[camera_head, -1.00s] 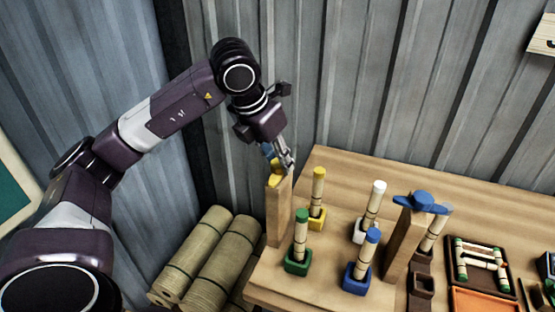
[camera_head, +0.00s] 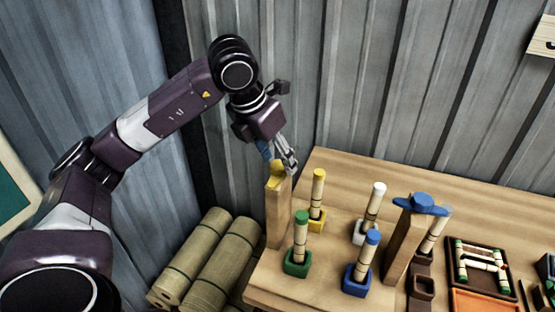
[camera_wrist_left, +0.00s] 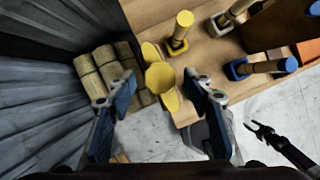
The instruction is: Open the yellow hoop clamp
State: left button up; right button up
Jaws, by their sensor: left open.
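The yellow hoop clamp (camera_head: 277,175) sits on top of a wooden post (camera_head: 278,215) at the table's left edge. In the left wrist view the clamp (camera_wrist_left: 162,80) shows as rounded yellow pieces between and beyond my fingers. My left gripper (camera_head: 277,154) is open just above the clamp, its fingers spread to either side. In the left wrist view the blue-padded fingers (camera_wrist_left: 160,95) stand apart with nothing gripped. Whether a finger touches the clamp I cannot tell. My right gripper (camera_wrist_left: 260,130) shows in the left wrist view, its jaws apart over the floor, away from the clamp.
Yellow (camera_head: 317,195), green (camera_head: 301,240), white (camera_head: 371,208) and blue (camera_head: 364,262) capped rods stand in holders beside the post. A second post carries a blue clamp (camera_head: 421,203). Rattan rolls (camera_head: 215,262) lie left of the table. A metal wall is behind.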

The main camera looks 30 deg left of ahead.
pick_arm(q)
jog(key=v, duration=1.1)
jog(key=shift+r, duration=0.15)
jog(key=shift+s, duration=0.15)
